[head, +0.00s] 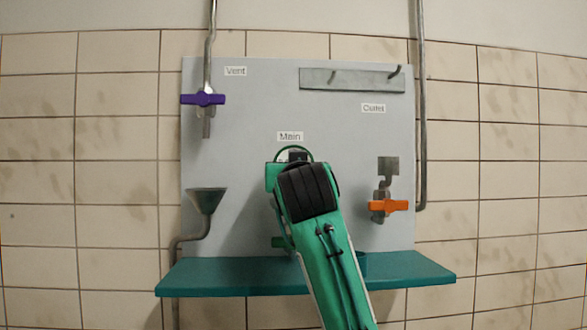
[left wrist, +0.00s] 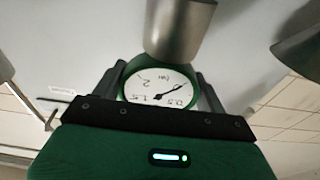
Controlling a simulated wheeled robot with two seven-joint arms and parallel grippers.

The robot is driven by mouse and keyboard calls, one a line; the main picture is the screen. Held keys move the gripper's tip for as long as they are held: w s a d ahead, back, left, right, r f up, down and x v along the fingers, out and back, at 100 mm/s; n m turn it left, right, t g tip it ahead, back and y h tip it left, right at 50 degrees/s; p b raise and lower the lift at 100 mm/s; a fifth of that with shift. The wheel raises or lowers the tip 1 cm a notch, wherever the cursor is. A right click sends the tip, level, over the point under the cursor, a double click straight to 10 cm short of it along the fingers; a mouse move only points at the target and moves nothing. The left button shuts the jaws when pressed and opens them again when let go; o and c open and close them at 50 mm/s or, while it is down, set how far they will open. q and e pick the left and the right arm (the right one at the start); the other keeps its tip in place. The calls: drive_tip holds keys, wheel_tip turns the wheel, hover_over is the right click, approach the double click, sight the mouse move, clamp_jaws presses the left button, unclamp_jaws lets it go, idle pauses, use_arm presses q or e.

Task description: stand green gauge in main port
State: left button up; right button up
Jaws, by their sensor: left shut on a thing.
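My left gripper (head: 295,158) is in front of the grey panel, just below the "Main" label (head: 289,136). It is shut on the green gauge, whose rim (head: 293,147) shows as a thin arc above my wrist. In the left wrist view the gauge (left wrist: 160,88) sits between the two dark fingers, its white dial upside down in the picture. A metal pipe end (left wrist: 180,30) overlaps the dial's edge there; I cannot tell whether the gauge's stem is in it. My arm hides the main port in the head view. My right gripper is not in view.
A purple-handled vent valve (head: 203,99) and a funnel (head: 206,200) are on the left of the panel. An orange-handled outlet valve (head: 388,206) is on the right. A hook rail (head: 352,79) is above. A teal shelf (head: 225,276) juts out below.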

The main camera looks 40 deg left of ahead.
use_arm(q)
drive_tip(key=shift+f, duration=0.1)
drive_tip(key=o, duration=1.2)
drive_tip(key=shift+c, duration=0.2)
drive_tip(key=shift+s+d+f+b, duration=0.2)
drive_tip(key=shift+s+d+b, duration=0.15)
drive_tip(key=shift+s+b, duration=0.1)
drive_tip(key=b+v, duration=0.5)
drive_tip(key=v, duration=0.7)
drive_tip(key=shift+s+d+r, duration=0.15)
drive_tip(key=shift+d, duration=0.2)
